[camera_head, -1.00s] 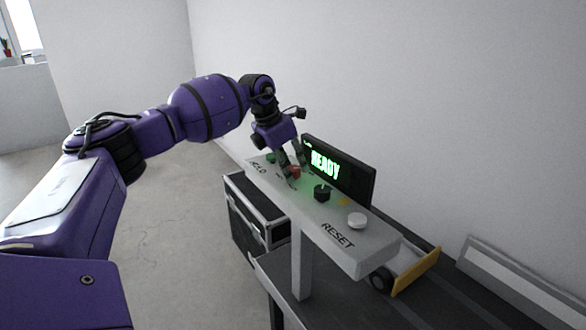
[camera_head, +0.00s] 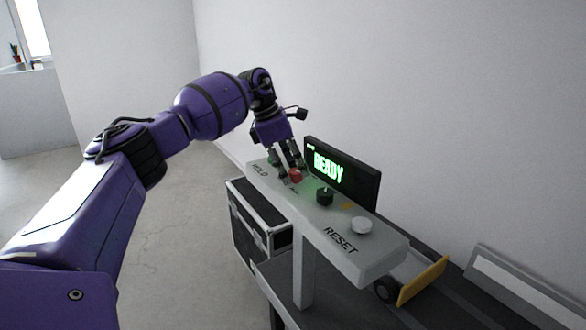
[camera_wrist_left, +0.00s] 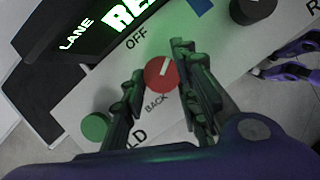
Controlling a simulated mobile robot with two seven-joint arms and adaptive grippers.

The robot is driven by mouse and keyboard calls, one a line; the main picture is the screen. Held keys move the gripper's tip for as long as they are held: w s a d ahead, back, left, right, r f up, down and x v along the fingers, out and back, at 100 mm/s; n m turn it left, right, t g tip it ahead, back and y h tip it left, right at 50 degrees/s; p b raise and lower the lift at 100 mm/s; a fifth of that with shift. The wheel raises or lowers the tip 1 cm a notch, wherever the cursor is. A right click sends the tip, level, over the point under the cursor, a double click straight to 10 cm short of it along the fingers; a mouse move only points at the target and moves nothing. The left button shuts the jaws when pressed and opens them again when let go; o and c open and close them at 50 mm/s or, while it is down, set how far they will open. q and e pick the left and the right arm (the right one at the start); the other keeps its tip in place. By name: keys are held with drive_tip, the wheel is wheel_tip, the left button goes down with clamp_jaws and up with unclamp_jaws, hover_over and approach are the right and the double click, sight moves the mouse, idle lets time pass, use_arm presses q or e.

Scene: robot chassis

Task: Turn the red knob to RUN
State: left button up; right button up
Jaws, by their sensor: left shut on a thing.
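The red knob (camera_head: 295,175) is on the pale panel (camera_head: 376,257), below the dark display (camera_head: 362,184) that reads READY in green. My left gripper (camera_head: 290,171) reaches down to it from above. In the left wrist view, the gripper's fingers (camera_wrist_left: 160,88) are shut on the red knob (camera_wrist_left: 159,77), one on each side. The knob's white mark points up and to the right in that view. The label OFF is beyond the knob and BACK is on the near side. No RUN label is readable; the right finger covers part of the panel.
A black knob (camera_head: 325,196) and a white button (camera_head: 362,225) above the word RESET are on the same panel. A green button (camera_wrist_left: 95,127) is near the left finger. A dark case (camera_head: 252,232) stands below; a wall is behind the display.

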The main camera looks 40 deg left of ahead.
use_arm(q)
drive_tip(key=shift+w+a+r, duration=0.2)
drive_tip(key=shift+a+r, duration=0.05)
drive_tip(key=shift+r, duration=0.15)
use_arm(e)
drive_tip(key=shift+s, duration=0.2)
use_arm(q)
drive_tip(key=o, duration=1)
drive_tip(key=shift+c, duration=0.2)
drive_tip(key=shift+f, duration=0.3)
drive_tip(key=shift+r, duration=0.4)
drive_tip(key=v, duration=1.1)
drive_tip(key=shift+s+a, duration=0.15)
drive_tip(key=shift+s, duration=0.05)
use_arm(e)
drive_tip(key=shift+f, duration=0.1)
